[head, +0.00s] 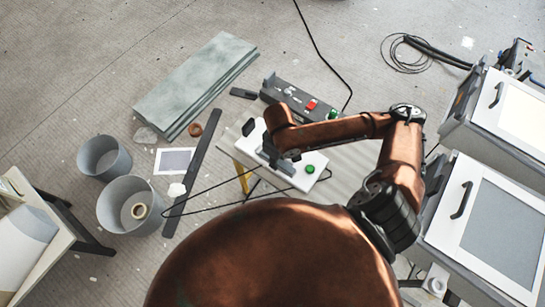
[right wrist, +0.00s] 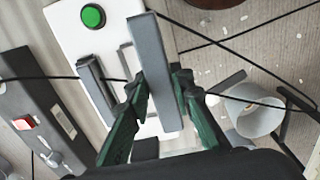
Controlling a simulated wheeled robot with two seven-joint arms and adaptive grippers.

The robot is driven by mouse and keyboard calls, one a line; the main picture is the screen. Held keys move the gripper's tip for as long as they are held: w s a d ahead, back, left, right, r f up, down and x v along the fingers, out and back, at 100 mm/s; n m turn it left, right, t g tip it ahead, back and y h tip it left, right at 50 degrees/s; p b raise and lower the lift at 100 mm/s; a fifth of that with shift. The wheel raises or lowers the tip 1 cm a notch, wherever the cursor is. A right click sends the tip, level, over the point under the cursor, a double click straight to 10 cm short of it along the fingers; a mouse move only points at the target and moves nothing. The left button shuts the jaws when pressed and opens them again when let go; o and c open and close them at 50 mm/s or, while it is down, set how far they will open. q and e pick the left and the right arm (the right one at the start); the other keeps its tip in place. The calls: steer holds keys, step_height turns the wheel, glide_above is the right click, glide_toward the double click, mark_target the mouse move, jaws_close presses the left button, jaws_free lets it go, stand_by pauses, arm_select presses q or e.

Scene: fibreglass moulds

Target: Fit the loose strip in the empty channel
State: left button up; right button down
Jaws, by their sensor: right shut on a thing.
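My right gripper (right wrist: 160,82) is shut on a grey bar-shaped strip (right wrist: 150,45), which passes between its dark green fingers. The strip is over the white board (right wrist: 70,28); whether it touches the board cannot be told. On the board a pale narrow outlined channel (right wrist: 125,58) lies just left of the strip, partly hidden by the finger. A dark grey bar (right wrist: 97,88) sits further left, beside a green button (right wrist: 92,15). In the head view my right gripper (head: 273,157) is over the white board (head: 316,160), its fingers partly hidden by my arm. My left gripper is not in view.
A dark control box with a red switch (head: 312,104) stands behind the board. Thin black cables cross near the board. Two grey buckets (head: 105,158) and a long dark plank (head: 205,140) lie left. White-fronted cabinets (head: 490,225) stand right.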

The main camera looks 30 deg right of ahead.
steer(key=w+f, duration=0.1)
steer(key=w+d+f+b, duration=0.1)
steer(key=w+f, duration=0.1)
steer(key=w+d+f, duration=0.1)
steer(key=w+f, duration=0.1)
steer(key=shift+d+f, duration=0.1)
steer(key=shift+f, duration=0.05)
steer(key=shift+w+d+f+b, duration=0.2)
steer(key=shift+w+f+b, duration=0.15)
steer(key=shift+w+f, duration=0.25)
step_height(320, 180, down, 4)
steer(key=shift+w+d+r+b, duration=0.15)
steer(key=shift+r+b, duration=0.1)
steer(key=shift+b, duration=0.4)
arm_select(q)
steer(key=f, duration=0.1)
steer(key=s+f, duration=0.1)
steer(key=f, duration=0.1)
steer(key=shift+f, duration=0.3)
arm_select(e)
steer(key=shift+s+f, duration=0.1)
steer(key=shift+s, duration=0.1)
